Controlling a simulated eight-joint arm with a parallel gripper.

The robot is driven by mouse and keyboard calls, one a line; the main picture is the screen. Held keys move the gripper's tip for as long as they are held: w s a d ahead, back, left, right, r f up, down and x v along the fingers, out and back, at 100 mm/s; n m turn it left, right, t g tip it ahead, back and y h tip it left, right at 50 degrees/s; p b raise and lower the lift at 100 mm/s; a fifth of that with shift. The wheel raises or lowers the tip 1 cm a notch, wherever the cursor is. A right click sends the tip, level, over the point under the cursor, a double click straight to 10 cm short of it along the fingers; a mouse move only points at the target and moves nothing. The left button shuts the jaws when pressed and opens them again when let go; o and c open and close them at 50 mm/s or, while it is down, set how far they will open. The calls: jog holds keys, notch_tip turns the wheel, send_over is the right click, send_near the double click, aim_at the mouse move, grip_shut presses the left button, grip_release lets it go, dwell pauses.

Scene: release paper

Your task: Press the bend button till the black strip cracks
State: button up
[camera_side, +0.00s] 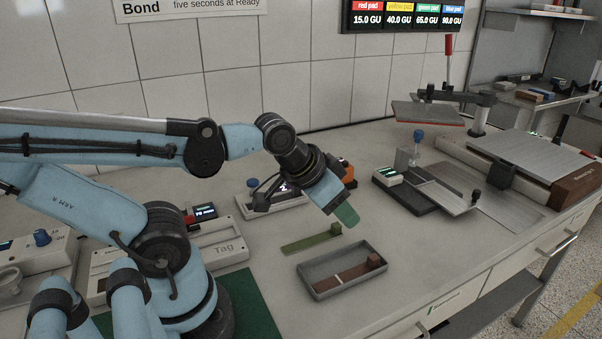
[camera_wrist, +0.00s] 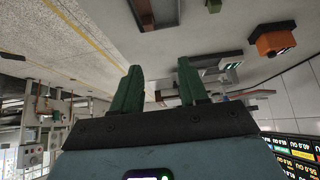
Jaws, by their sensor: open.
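My gripper (camera_side: 345,213) hangs over the bench with its green fingers pointing down and right, just above the far end of a green strip. In the wrist view my gripper (camera_wrist: 160,84) has its two green fingers apart with nothing between them. A blue button (camera_side: 253,183) stands on a pale device with a small display (camera_side: 286,188), behind and left of my gripper. Another blue knob (camera_side: 418,135) tops a bench fixture at right. No label marks either as the bend button. I cannot make out a black strip.
The green strip (camera_side: 305,244) with a small end block lies flat on the bench. A grey tray (camera_side: 309,286) in front holds a brown strip and block. An orange device (camera_side: 347,170) stands behind my gripper. A metal-topped machine (camera_side: 540,160) fills the right.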

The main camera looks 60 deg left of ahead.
grip_shut()
dwell(1.5)
